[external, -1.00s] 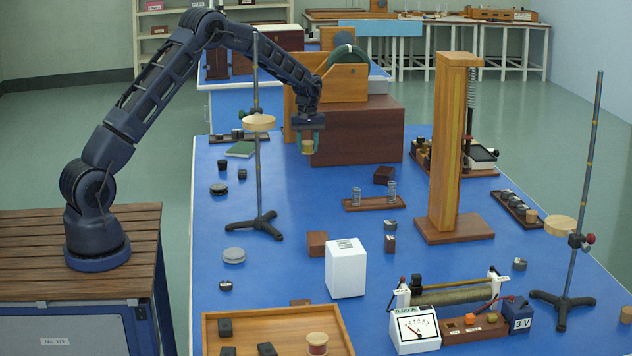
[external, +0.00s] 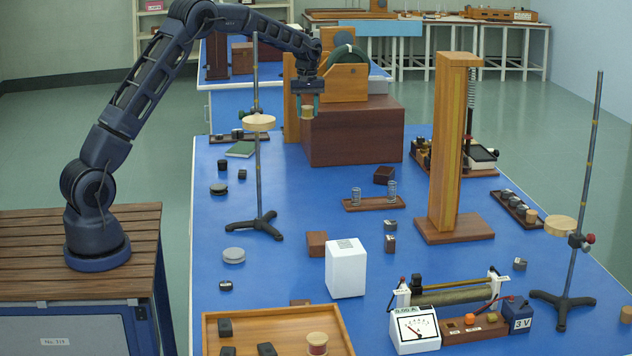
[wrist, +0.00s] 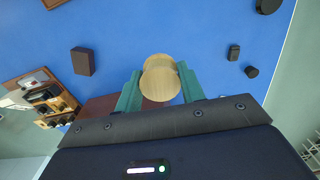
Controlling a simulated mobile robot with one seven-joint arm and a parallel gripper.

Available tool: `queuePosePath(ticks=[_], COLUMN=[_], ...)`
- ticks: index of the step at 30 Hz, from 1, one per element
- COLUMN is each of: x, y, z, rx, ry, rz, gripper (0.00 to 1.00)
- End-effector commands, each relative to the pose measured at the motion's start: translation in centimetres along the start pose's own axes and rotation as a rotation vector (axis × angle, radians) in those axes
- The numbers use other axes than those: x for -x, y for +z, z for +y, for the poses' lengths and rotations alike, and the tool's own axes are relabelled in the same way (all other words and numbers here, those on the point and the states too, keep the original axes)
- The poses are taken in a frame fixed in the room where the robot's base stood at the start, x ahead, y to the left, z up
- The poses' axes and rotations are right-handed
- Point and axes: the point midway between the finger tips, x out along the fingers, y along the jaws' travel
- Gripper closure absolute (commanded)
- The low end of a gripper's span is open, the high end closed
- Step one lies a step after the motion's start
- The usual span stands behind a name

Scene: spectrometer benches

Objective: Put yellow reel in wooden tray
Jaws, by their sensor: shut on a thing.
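My gripper (external: 306,106) is shut on the yellow reel (external: 307,112) and holds it in the air in front of the large brown box at the back of the bench. The reel has a pale wooden, yellowish end; it also shows between the green fingers in the wrist view (wrist: 160,80). The wooden tray (external: 257,314) lies at the near edge of the bench, far from the gripper and partly cut off by the picture. In it are several dark blocks and a reel with reddish winding (external: 317,346).
A tripod stand with a round wooden disc (external: 258,123) rises left of the gripper. A white box (external: 345,268) and a small brown block (external: 317,244) stand behind the tray. A tall wooden column (external: 452,150) stands to the right. The blue bench between is partly clear.

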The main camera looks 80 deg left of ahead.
Motion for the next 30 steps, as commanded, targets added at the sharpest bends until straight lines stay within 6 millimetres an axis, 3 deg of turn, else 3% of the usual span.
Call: queuePosePath(ticks=[3,11,20,26,30], x=[3.6,8.8,8.3,8.1,8.0], y=[0.0,0.0,6.1,12.5,18.1], z=[0.1,0.0,3.6,6.7,8.8], rx=[-0.001,0.0,-0.107,-0.219,-0.313], ry=[0.004,0.003,0.001,0.0,0.0], rz=[0.003,0.002,-0.009,-0.017,-0.023], gripper=[0.83,0.83,0.83,0.83,0.83])
